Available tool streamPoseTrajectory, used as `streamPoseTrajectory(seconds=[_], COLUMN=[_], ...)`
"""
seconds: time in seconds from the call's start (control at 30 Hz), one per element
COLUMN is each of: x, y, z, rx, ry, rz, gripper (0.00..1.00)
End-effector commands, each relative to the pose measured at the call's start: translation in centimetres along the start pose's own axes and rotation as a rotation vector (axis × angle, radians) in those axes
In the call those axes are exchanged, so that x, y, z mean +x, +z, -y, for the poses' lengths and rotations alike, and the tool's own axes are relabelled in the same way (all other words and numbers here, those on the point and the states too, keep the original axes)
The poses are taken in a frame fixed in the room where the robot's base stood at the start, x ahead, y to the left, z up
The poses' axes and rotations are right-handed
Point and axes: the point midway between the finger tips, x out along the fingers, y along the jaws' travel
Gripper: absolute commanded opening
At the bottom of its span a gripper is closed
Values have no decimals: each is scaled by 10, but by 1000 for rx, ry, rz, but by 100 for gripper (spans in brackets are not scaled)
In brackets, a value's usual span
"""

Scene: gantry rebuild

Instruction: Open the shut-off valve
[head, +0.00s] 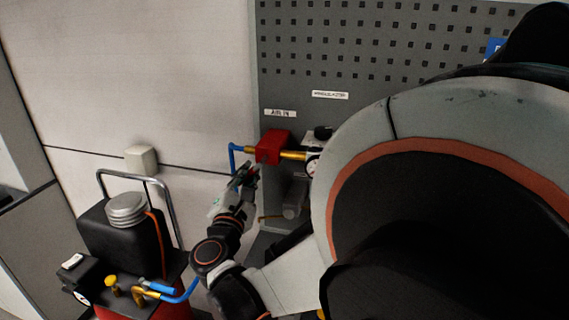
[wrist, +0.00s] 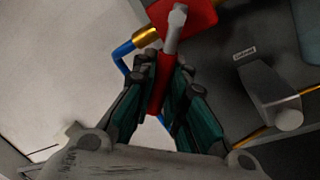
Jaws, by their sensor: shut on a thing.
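The shut-off valve (head: 272,146) is a red block on the grey pegboard under a label, with a blue hose on its left and a brass pipe on its right. In the wrist view the red valve body (wrist: 200,14) shows at the top, with a grey pivot piece in front of it. A red lever handle (wrist: 157,92) runs down from that piece between the fingers. My gripper (wrist: 162,78) is shut on the handle; it also shows in the head view (head: 247,174), just below left of the valve. The fingers hide part of the handle.
A round gauge (head: 313,165) sits right of the valve, partly behind my arm. A compressor (head: 120,235) with a metal handle, hoses and brass fittings stands at lower left. A white wall box (head: 141,159) is at left. My arm hides much of the right side.

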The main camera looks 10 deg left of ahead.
Motion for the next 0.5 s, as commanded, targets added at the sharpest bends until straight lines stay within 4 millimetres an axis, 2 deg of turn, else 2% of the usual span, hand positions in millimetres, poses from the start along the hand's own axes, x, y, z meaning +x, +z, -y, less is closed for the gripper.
streamPoseTrajectory(seconds=[0.47,0.5], x=[0,0], y=[0,0], z=[0,0], rx=[15,15], ry=[0,0], rz=[1,1], gripper=[0,22])
